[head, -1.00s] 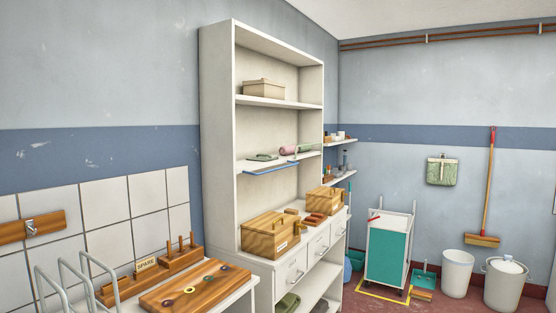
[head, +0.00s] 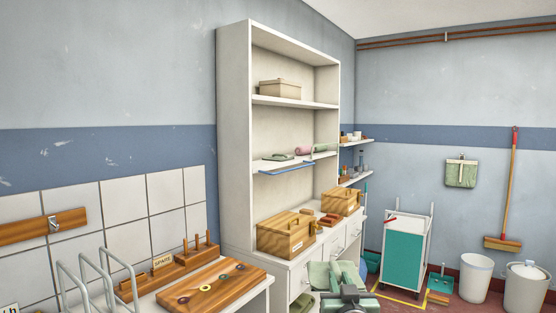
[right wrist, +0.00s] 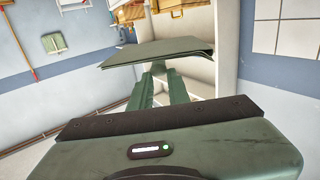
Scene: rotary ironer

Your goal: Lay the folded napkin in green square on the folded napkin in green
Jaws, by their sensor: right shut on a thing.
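My right gripper (head: 346,292) is at the bottom of the head view, in front of the cabinet drawers. It is shut on a green folded napkin square (head: 321,273). The square also shows in the right wrist view (right wrist: 155,53), flat and roughly level between the fingertips (right wrist: 158,72). Another green folded napkin (head: 278,157) lies flat on the cabinet's middle shelf, apart from and above my gripper. A further green folded cloth (head: 302,302) lies low in the cabinet, partly cut off by the frame. My left gripper is not in view.
On the middle shelf, a pink roll (head: 303,151) and a green roll (head: 320,148) lie right of the napkin. Wooden boxes (head: 287,235) stand on the counter below. A trolley (head: 404,253) stands right.

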